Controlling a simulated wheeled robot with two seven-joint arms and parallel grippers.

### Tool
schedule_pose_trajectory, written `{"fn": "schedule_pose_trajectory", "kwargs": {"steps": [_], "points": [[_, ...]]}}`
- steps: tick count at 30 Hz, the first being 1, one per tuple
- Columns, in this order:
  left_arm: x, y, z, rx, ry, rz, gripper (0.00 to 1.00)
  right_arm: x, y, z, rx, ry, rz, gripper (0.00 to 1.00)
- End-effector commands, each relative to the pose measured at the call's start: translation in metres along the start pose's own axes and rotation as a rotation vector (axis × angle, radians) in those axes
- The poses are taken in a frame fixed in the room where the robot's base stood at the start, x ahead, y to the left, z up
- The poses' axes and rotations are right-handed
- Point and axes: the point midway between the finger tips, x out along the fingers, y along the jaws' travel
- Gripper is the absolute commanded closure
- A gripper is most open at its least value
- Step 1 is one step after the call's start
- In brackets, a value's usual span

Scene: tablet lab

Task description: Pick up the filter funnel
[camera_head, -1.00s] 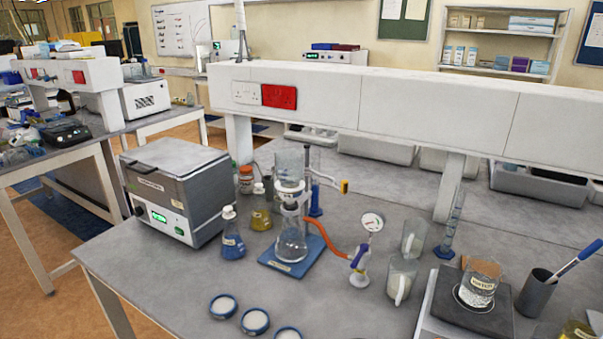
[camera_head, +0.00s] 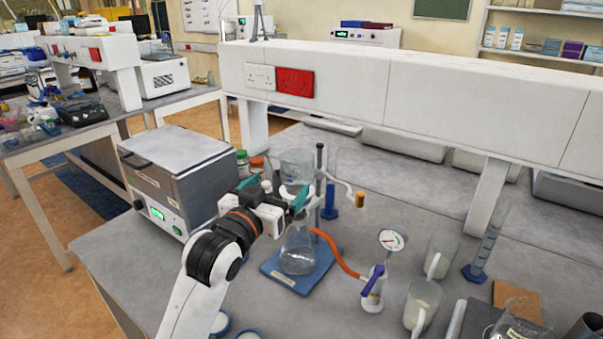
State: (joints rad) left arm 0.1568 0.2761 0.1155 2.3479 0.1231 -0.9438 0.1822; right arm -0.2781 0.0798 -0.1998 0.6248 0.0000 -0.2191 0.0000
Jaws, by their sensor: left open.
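The filter funnel (camera_head: 297,163) is a clear glass cup standing upright above a conical flask (camera_head: 297,252) on a blue stand base (camera_head: 285,273). My left gripper (camera_head: 276,190) is open, with teal fingertips. It is at the height of the funnel's lower part, and one finger overlaps the funnel's neck in the picture. The neck is partly hidden by the gripper, and I cannot tell whether they touch. My right gripper is not in view.
An orange hose (camera_head: 338,255) runs from the flask to a blue-and-white valve (camera_head: 373,289) beside a round gauge (camera_head: 392,240). A grey bath (camera_head: 180,175) stands to the left. Glass beakers (camera_head: 440,255) stand to the right. A white overhead shelf (camera_head: 440,100) spans behind.

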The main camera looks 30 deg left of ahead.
Motion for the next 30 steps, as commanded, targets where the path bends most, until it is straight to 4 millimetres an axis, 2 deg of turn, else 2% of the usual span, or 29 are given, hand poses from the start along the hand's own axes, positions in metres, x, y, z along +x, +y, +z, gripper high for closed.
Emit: {"fn": "schedule_pose_trajectory", "kwargs": {"steps": [3,6,9,14,18,22,30], "points": [[0.023,0.0,0.003,-0.002,0.003,-0.001,0.07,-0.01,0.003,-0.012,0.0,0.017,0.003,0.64],[0.038,-0.001,0.002,-0.002,0.004,0.0,0.07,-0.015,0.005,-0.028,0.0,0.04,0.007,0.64],[0.047,-0.001,0.001,0.0,0.004,-0.001,0.07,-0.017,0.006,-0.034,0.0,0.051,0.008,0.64],[0.059,-0.001,0.002,0.0,0.004,0.0,0.07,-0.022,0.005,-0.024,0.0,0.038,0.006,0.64],[0.08,-0.001,0.005,0.0,0.006,0.0,0.07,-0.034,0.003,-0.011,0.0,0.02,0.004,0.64],[0.096,-0.001,0.003,0.0,0.005,-0.001,0.07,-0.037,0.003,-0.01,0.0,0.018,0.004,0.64],[0.101,-0.001,0.0,0.001,0.005,0.0,0.07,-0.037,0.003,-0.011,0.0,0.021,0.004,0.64]]}}
